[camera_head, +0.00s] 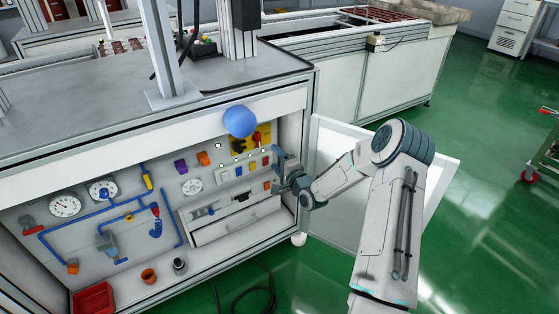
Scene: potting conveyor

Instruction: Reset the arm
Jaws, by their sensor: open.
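My arm reaches in from the lower right and bends back to the left. My gripper (277,168) is open, in front of the right end of the panel (120,215) on the workbench's front. I see nothing between its fingers. It is close to a row of small coloured parts (238,171); whether it touches any of them I cannot tell. The gripper and wrist hide part of the panel's right edge.
A blue ball (240,121) shows in front of the bench edge, above left of my gripper. An open white door (330,140) stands behind my forearm. Gauges (65,204) and blue pipes are on the panel. A red bin (94,299) is lower left.

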